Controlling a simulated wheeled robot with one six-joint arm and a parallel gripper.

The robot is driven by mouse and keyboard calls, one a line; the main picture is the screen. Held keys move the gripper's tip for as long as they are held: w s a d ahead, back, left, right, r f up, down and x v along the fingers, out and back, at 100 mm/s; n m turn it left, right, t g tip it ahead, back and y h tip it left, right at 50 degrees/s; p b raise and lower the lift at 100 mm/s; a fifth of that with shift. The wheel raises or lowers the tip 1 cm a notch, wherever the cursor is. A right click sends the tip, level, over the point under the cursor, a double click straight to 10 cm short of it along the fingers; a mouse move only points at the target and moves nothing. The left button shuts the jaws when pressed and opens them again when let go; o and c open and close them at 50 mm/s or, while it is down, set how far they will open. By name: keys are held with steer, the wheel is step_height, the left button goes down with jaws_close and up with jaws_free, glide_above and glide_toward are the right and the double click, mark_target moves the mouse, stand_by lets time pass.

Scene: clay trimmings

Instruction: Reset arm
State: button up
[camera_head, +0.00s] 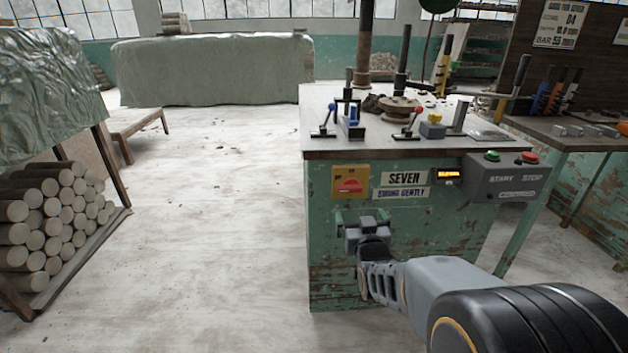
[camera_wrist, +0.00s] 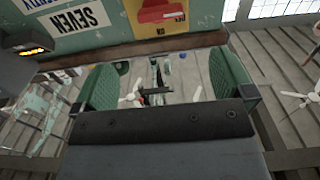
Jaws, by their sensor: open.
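My gripper (camera_head: 362,228) is in front of the green, worn machine cabinet (camera_head: 400,265), below its yellow plate with a red switch (camera_head: 350,182). My arm reaches in from the lower right. In the wrist view my gripper (camera_wrist: 168,86) has its two green pads wide apart, with nothing held between them. The red switch on its yellow plate (camera_wrist: 160,14) and the white SEVEN sign (camera_wrist: 78,20) show beyond the fingers. Whether the gripper touches the cabinet front is hard to tell.
The cabinet top holds levers (camera_head: 412,122) and a round wheel (camera_head: 400,105). A grey START/STOP box (camera_head: 506,180) juts out at its right. A rack of stacked clay logs (camera_head: 45,225) stands left. A low bench (camera_head: 135,128) stands farther back. The pale floor (camera_head: 215,230) between is open.

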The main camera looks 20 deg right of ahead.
steer(key=s+a+r+g+y+p, duration=0.1)
steer(key=s+a+r+g+p, duration=0.2)
steer(key=r+p, duration=0.8)
steer(key=s+a+r+n+g+y+p, duration=0.1)
steer(key=s+a+r+g+p, duration=0.2)
steer(key=s+r+g+p, duration=0.3)
steer(key=s+a+r+n+g+y+p, duration=0.1)
steer(key=s+a+r+g+p, duration=0.2)
steer(key=r+p, duration=1.3)
steer(key=s+g+p, duration=0.2)
steer(key=s+p, duration=0.3)
steer(key=p, duration=0.1)
steer(key=shift+s+a+r+y, duration=0.15)
steer(key=shift+a+r+y, duration=0.05)
steer(key=shift+r+y, duration=0.1)
